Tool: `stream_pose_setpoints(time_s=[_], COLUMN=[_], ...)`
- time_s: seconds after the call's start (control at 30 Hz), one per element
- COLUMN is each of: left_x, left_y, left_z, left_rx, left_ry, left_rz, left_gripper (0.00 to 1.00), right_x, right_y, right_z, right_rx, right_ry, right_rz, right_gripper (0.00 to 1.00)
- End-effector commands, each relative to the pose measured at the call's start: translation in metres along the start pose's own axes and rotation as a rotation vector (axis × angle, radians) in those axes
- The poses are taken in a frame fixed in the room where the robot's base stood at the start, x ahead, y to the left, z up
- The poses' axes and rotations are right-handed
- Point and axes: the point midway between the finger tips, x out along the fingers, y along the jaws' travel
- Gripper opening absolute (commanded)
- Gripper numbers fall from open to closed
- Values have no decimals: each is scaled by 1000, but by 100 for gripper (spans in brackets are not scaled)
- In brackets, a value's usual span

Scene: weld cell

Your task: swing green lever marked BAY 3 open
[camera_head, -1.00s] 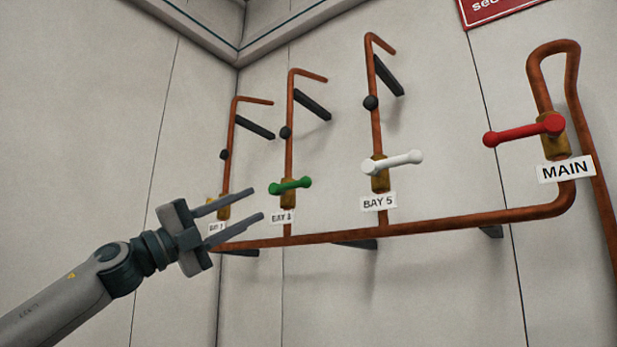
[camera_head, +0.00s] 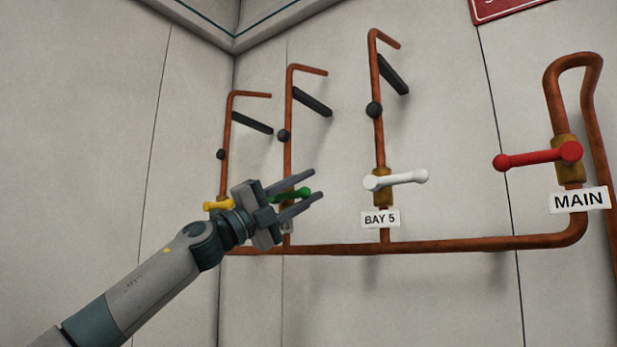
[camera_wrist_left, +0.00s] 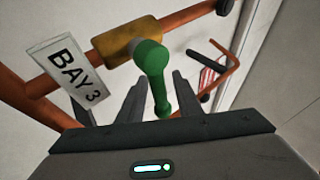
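The green lever (camera_head: 290,195) sits on the second copper riser, and its handle lies across the pipe. My left gripper (camera_head: 318,183) is open in front of it and partly covers it. In the left wrist view the green lever (camera_wrist_left: 154,75) hangs from a brass valve body (camera_wrist_left: 130,43), its free end between the two open fingers (camera_wrist_left: 158,98). I cannot tell whether a finger touches it. The BAY 3 label (camera_wrist_left: 75,74) is left of the lever there and mostly hidden in the head view. My right gripper is not in view.
A yellow lever (camera_head: 218,205) is to the left, a white lever (camera_head: 397,179) over the BAY 5 label (camera_head: 380,219) to the right, and a red lever (camera_head: 537,157) over MAIN (camera_head: 578,200) farther right. A copper header pipe (camera_head: 440,245) runs below along the wall.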

Motion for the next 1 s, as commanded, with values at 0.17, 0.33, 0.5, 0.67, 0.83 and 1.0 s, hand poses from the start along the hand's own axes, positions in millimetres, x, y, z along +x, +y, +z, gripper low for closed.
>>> stream_pose_setpoints(time_s=[0.17, 0.33, 0.5, 0.67, 0.83, 1.0], left_x=[8, 9, 9, 8, 8, 9], left_y=[0, 1, 1, 1, 1, 0], left_z=[0, 0, 0, 0, 0, 0], left_rx=[-1, 0, 0, 0, -3, -23], left_ry=[-1, 0, 0, 0, -1, -15], left_rz=[1, 1, 1, 1, 0, -9], left_gripper=[32, 32, 20, 0, 0, 0], right_x=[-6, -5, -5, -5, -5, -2], right_y=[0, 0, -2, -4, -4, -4], right_z=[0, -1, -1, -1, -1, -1], right_rx=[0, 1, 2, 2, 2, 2], right_ry=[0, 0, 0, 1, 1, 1], right_rz=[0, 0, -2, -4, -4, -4], right_gripper=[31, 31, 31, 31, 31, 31])
